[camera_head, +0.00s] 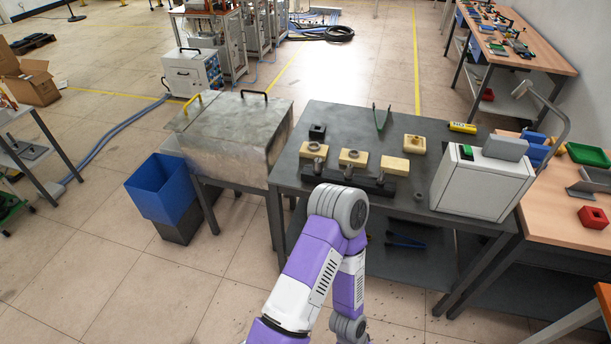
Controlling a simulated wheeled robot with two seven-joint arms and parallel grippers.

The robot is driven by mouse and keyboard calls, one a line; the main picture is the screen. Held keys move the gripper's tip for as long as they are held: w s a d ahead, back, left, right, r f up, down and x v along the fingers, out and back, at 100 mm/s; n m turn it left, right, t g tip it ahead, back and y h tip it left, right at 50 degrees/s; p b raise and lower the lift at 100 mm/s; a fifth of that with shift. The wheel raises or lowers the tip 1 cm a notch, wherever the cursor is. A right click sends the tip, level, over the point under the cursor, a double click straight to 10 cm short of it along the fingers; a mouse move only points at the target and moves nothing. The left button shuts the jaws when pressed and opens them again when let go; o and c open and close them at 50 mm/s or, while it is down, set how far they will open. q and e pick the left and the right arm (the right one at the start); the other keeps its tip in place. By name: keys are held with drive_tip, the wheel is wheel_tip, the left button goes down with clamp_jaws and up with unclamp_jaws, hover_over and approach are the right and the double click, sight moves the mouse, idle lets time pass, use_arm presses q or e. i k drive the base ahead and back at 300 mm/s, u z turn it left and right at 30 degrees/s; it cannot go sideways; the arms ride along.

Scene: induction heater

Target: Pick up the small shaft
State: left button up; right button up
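I cannot single out the small shaft with certainty. On the dark grey table (345,118), three yellowish blocks stand in a row: a left block (307,150), a middle block (346,157) and a right block (394,165). Round metal parts sit on the left and middle blocks. Small dark upright pieces on a black rail (372,183) stand in front of them. A tiny grey piece (418,197) lies to the right of the rail. My purple and white arm rises in front of the table, its elbow near the front edge. Neither gripper is in view.
A white control box (482,182) stands on the table's right end. A metal-covered cabinet (235,135) and blue bin (160,190) stand left.

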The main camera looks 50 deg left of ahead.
sight(381, 181)
drive_tip(key=u, duration=1.55)
drive_tip(key=i, duration=1)
drive_tip(key=u, duration=0.5)
